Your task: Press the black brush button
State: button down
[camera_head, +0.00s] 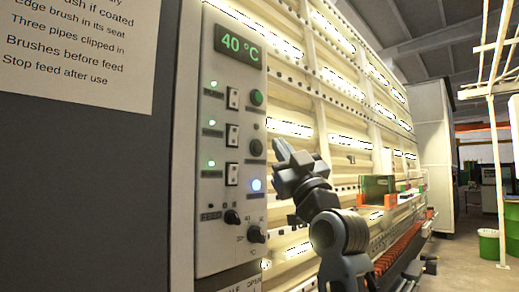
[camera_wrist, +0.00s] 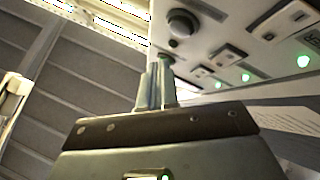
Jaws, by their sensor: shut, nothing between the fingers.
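The black round button (camera_head: 256,147) sits in the right column of the grey control panel (camera_head: 212,240), between a green button (camera_head: 256,97) above and a blue-lit button (camera_head: 255,184) below. In the wrist view a dark round button (camera_wrist: 182,24) shows at the top, apparently the same one. My gripper (camera_head: 279,152) is in front of the panel, just right of the black button in the head view. Its fingers (camera_wrist: 153,80) are closed together and empty. The tips appear apart from the button; the exact gap cannot be told.
The panel also carries a 40 °C display (camera_head: 238,45), rocker switches (camera_head: 232,135) with green lights, and two dark knobs (camera_head: 256,234) low down. A printed sheet (camera_head: 75,50) is on the dark surface at left. The pale ribbed washer body (camera_head: 340,110) extends right behind my arm.

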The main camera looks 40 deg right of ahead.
jog(key=s, duration=0.2)
jog(key=shift+s, duration=0.3)
jog(key=shift+f, duration=0.1)
dwell(0.7)
jog(key=s+a+f+m+g+y, duration=0.15)
jog(key=a+f, duration=0.25)
jog(key=f, duration=0.7)
jog(key=s+a+f+g, duration=0.2)
jog(key=s+a+f, duration=0.15)
jog(key=f, duration=0.75)
jog(key=s+a+f+g+y, duration=0.15)
jog(key=a+f, duration=0.25)
jog(key=f, duration=0.8)
jog(key=s+a+f+g+y, duration=0.25)
jog(key=s+a+f, duration=0.35)
jog(key=s+f, duration=0.5)
jog(key=s+a+f+g+y, duration=0.1)
jog(key=s+a, duration=0.1)
jog(key=s, duration=0.7)
jog(key=s+a+f+g+y, duration=0.1)
jog(key=s+a+g, duration=0.1)
jog(key=s, duration=0.6)
jog(key=shift+s+a+f+n, duration=0.3)
jog(key=shift+s+a+n, duration=0.05)
jog(key=shift+a+n, duration=0.1)
